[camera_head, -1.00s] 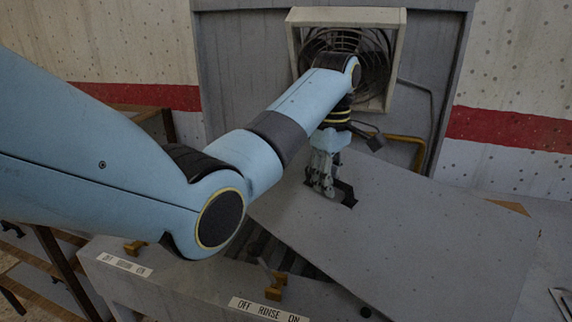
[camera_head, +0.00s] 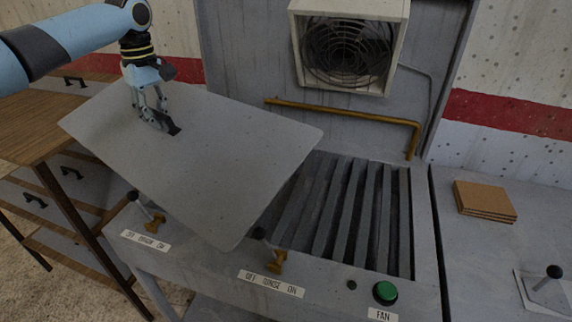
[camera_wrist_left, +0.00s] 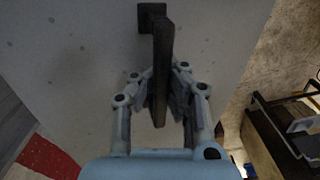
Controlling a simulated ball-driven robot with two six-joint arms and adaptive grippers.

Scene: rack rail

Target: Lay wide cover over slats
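The wide cover (camera_head: 215,150) is a flat grey sheet with a black handle (camera_head: 172,127). In the head view it is tilted and hangs over the left part of the unit and beyond its left edge. My left gripper (camera_head: 155,118) is shut on the handle; in the left wrist view the fingers (camera_wrist_left: 160,95) sit on both sides of the black bar. The slats (camera_head: 365,215) are dark parallel bars in the unit's top, bare at the middle and right. The cover hides the left side of the slat opening. My right gripper is not in view.
A fan (camera_head: 348,50) in a pale frame is on the back wall, with a brass pipe (camera_head: 345,113) below it. A green button (camera_head: 385,292) and brass valves (camera_head: 277,262) line the front. Brown tiles (camera_head: 484,200) lie at right. A wooden cabinet (camera_head: 45,125) stands at left.

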